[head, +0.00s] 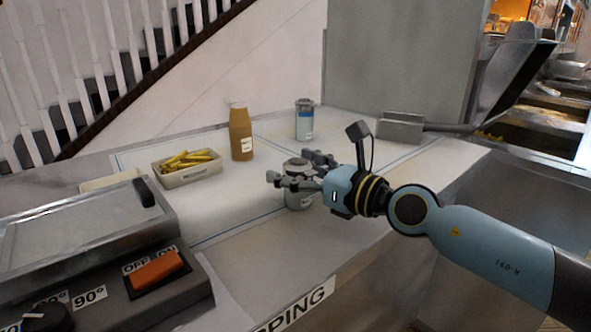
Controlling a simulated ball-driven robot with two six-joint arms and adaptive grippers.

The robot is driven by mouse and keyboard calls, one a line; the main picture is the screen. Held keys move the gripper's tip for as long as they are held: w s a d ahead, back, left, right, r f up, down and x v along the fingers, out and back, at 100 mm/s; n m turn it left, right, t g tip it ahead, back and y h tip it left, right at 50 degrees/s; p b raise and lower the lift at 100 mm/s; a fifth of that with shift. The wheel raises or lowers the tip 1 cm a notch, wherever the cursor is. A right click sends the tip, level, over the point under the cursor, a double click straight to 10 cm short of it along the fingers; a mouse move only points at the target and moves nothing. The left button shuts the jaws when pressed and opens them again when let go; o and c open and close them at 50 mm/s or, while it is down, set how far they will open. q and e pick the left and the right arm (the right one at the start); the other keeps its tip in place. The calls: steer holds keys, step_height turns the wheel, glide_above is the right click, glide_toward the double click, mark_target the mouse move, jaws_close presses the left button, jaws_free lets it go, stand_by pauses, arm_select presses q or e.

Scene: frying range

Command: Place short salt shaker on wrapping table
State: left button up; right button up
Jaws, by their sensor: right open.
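The short salt shaker (298,201), a small grey pot with a metal lid, stands upright on the white wrapping table (240,215). The table's front edge carries a label ending in "PPING". My right gripper (295,180) comes in from the right with its fingers open on either side of the shaker. The fingers hide part of the shaker, and I cannot tell whether they touch it. My left gripper is not in view.
A taller shaker with a blue label (304,124) and a brown sauce bottle (240,135) stand behind. A tub of fries (188,173) is at left. A hot unit with an orange switch (155,268) stands front left. A metal scoop (402,127) lies back right.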

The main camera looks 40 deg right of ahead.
steer(key=shift+r, duration=0.1)
steer(key=shift+s+p, duration=0.3)
steer(key=v, duration=1.1)
steer(key=shift+s+d+r+p, duration=0.1)
steer(key=shift+s+r+p, duration=0.1)
steer(key=shift+p, duration=0.15)
steer(key=shift+f, duration=0.1)
